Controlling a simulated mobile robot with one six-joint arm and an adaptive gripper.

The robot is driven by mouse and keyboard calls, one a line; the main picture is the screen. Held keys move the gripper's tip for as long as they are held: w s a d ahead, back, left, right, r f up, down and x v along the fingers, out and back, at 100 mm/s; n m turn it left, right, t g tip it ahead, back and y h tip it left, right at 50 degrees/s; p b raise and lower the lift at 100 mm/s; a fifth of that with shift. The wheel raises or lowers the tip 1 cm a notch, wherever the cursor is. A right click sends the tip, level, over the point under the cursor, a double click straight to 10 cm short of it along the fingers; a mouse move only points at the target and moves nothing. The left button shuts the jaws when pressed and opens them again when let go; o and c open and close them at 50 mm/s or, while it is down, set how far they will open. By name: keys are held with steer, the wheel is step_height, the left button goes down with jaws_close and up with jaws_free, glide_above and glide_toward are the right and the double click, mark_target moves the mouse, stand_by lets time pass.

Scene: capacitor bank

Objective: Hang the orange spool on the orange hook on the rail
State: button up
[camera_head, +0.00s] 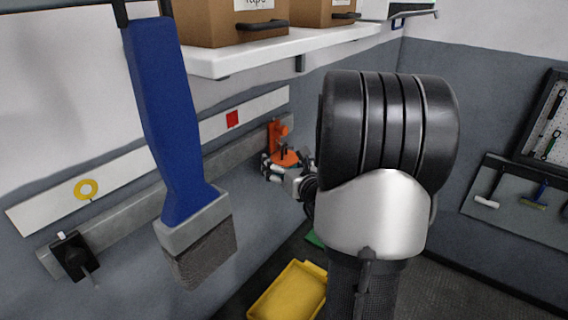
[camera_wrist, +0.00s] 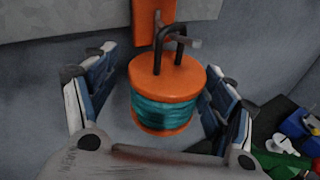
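The spool (camera_wrist: 165,112) has orange end discs, teal winding and a black wire handle on top. It is small in the head view (camera_head: 285,158), just below the orange hook (camera_head: 277,133) on the grey rail. In the wrist view the hook's orange plate (camera_wrist: 146,22) is behind the handle. Its grey peg appears to pass through the handle, with the tip showing at the right. My gripper (camera_wrist: 165,105) is open, one finger on each side of the spool. A gap shows at the left finger; contact at the right is unclear. The head view shows my gripper (camera_head: 280,172) at the rail.
A large blue brush (camera_head: 165,120) hangs in the left foreground. A black hook (camera_head: 75,257) is at the rail's left end. A shelf (camera_head: 245,60) with boxes is above. A yellow bin (camera_head: 288,292) is below. Assorted items (camera_wrist: 290,145) lie at the wrist view's lower right.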

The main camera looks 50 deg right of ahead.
steer(key=shift+o, duration=0.5)
steer(key=v, duration=0.7)
steer(key=shift+s+a, duration=0.1)
steer(key=shift+s, duration=0.15)
